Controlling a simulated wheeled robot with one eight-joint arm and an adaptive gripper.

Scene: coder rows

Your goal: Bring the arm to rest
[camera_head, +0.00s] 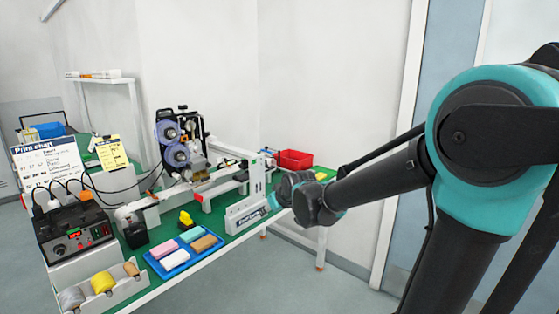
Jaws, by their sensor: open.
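My arm (385,183), dark with a large teal joint, reaches in from the right side of the head view. It stretches left over the right part of the green-topped bench (228,258). My gripper (274,201) is at its far end, mostly hidden by the wrist, beside a grey labelled block (246,214). Its jaws are open, and I see nothing held in them. I cannot tell whether it touches the block.
A blue tray (168,272) with coloured blocks lies at the front. A coder machine with purple reels (176,154) and a conveyor stand behind it. The floor beyond is clear.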

